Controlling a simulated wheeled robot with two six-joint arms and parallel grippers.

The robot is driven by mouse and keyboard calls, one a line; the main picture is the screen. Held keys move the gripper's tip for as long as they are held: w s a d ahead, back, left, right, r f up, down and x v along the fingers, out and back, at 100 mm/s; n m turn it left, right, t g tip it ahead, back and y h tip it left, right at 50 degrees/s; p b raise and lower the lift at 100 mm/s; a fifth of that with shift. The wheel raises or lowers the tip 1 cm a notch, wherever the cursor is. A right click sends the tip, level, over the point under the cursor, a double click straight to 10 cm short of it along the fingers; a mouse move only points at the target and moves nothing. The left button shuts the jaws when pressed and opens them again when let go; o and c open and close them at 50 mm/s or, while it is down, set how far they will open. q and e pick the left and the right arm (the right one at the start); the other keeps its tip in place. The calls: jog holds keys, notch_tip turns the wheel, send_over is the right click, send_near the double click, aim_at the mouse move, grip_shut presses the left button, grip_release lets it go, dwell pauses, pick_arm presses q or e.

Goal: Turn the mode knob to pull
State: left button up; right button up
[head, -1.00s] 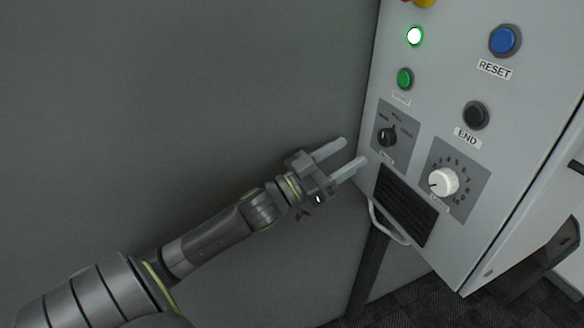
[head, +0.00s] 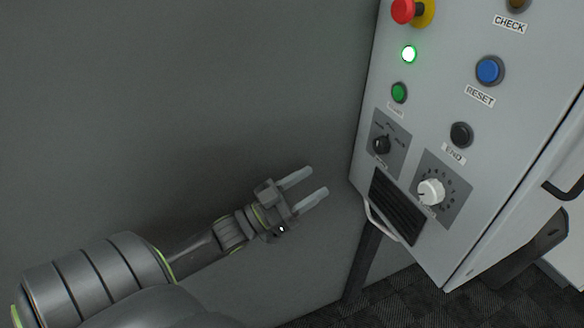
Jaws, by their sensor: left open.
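The mode knob (head: 382,145) is a small black knob on a dark grey plate, at the left side of the light grey control panel (head: 431,90). Its position labels are too small to read. My left gripper (head: 320,182) is open and empty. Its two pale fingers point right and slightly up toward the panel. It is to the left of and a little below the mode knob, apart from it and clear of the panel edge. My right gripper is not in view.
A white dial (head: 431,192) sits right of and below the knob. A black vent (head: 397,206) and a handle (head: 379,224) are below. Green (head: 399,92), black (head: 461,135), blue (head: 489,71) and red (head: 403,10) buttons are above or right. A plain grey wall stands behind my arm.

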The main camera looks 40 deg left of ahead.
pick_arm(q)
jog(key=shift+v, duration=1)
